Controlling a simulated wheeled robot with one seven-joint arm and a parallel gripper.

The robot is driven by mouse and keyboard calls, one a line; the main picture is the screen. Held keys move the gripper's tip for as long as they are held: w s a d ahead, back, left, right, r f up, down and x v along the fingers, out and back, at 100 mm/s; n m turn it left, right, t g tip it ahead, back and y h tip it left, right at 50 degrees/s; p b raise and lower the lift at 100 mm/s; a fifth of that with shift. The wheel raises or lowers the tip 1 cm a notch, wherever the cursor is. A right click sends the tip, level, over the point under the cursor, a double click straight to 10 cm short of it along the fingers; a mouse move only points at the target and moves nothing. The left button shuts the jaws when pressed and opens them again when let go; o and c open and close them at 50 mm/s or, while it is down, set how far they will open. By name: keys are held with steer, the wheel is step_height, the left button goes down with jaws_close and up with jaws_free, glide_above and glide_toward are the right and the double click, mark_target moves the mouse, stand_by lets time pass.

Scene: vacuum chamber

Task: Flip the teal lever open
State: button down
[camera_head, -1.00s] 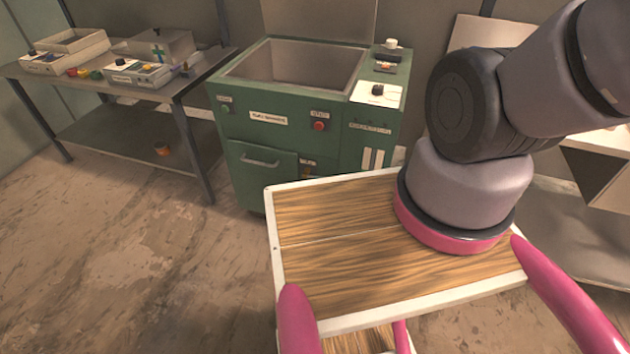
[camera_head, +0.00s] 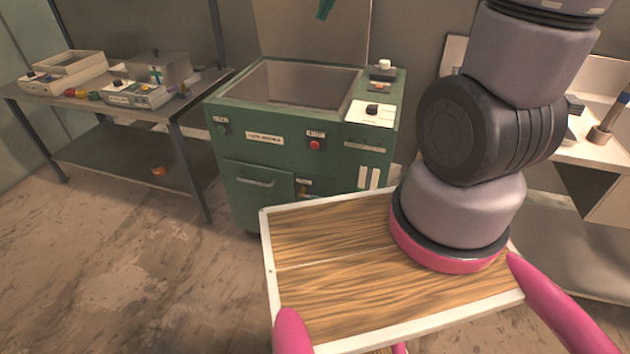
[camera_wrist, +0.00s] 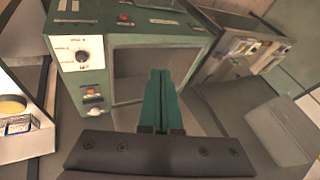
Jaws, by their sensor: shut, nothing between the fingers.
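A small teal upright part (camera_head: 155,75), which looks like the lever, is on the front of a grey box-shaped device (camera_head: 160,68) on the left table. It is too small to tell its exact position. My gripper (camera_wrist: 160,75) has teal fingers, shut together with nothing between them. In the wrist view they point over the green machine's open basin. In the head view the fingertips (camera_head: 325,8) hang at the top edge, above the machine and well to the right of the device. The rest of the gripper is out of that view.
The green machine (camera_head: 265,170) stands between me and the back wall. The left metal table (camera_head: 85,108) also carries an open tray box (camera_head: 62,75) and small coloured pieces. A worktop (camera_head: 590,150) is at the right. Floor in front of the left table is clear.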

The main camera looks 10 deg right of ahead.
steer(key=w+a+f+h, duration=0.1)
steer(key=w+f, duration=0.3)
steer(key=f, duration=0.4)
steer(key=w+a+f+m+g, duration=0.15)
steer(key=w+f, duration=0.25)
steer(key=f, duration=0.5)
steer(key=w+a+f+h, duration=0.1)
steer(key=w+f, duration=0.3)
steer(key=f, duration=0.4)
steer(key=s+d+f+h, duration=0.1)
steer(key=s+f, duration=0.1)
steer(key=f, duration=1.3)
steer(key=s+f+h, duration=0.1)
steer(key=s+f, duration=0.1)
steer(key=f, duration=1.2)
steer(key=shift+s+d+f+g+h, duration=0.15)
steer(key=shift+d+f+g+h, duration=0.15)
steer(key=shift+d+f+g, duration=0.1)
steer(key=x, duration=1.3)
steer(key=shift+f, duration=0.45)
